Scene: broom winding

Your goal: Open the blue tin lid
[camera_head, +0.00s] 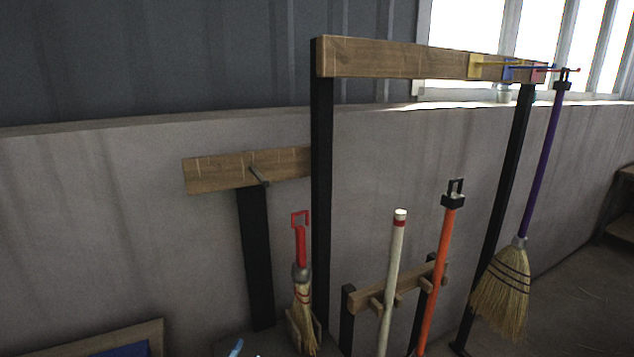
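No tin with a blue lid can be made out for certain in the head view. A flat dark blue surface (124,350) shows at the bottom left inside a wooden rim, cut off by the frame edge; I cannot tell what it is. A small light blue piece (237,347) pokes up at the bottom edge, also mostly cut off. Neither of my grippers is in view.
A wooden rack (400,59) on black posts stands ahead, with a purple-handled broom (508,285) hanging at its right end. A red-handled brush (302,275), a pale pole (393,270) and an orange pole (437,270) stand lower. A grey wall is behind.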

